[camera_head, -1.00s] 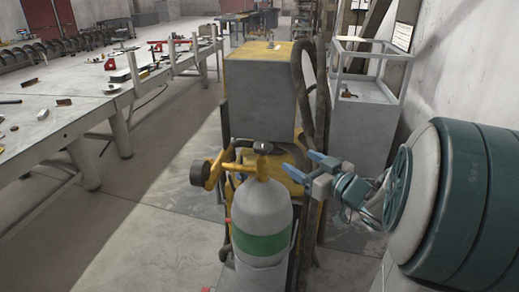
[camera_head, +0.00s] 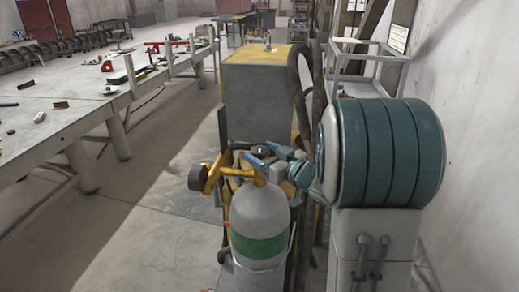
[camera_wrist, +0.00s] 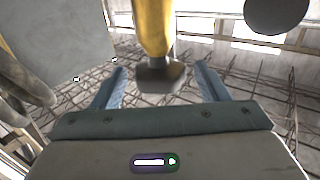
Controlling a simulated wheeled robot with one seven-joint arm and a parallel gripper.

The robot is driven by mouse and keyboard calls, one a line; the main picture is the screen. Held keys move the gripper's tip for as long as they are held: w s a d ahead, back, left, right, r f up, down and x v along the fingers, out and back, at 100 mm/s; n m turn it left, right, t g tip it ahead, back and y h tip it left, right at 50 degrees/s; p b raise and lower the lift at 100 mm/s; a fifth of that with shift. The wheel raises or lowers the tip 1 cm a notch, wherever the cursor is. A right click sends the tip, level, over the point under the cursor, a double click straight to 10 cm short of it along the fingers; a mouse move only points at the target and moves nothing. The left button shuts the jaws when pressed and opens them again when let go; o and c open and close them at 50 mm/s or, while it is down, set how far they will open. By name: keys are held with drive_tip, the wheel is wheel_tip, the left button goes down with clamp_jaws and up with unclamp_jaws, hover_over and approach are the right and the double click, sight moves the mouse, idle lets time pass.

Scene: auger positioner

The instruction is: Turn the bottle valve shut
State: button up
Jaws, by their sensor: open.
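The grey gas bottle (camera_head: 258,212) with a green band stands upright in the middle of the head view. A yellow regulator fitting (camera_head: 210,176) sticks out to the left. In the wrist view, the dark knob (camera_wrist: 160,76) on a yellow stem (camera_wrist: 152,25) shows between the two blue fingers of my gripper (camera_wrist: 160,72). The fingers are open, one on each side of the knob, with visible gaps. I cannot tell how deep the knob sits between them.
A grey and yellow machine box (camera_head: 260,92) stands right behind the bottle, with dark hoses (camera_head: 302,90) at its right. A long workbench (camera_head: 60,120) with tools is at the left. The floor between bench and bottle is clear.

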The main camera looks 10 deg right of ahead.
drive_tip(key=shift+w+a, duration=0.35)
drive_tip(key=shift+w, duration=0.2)
drive_tip(key=c, duration=1)
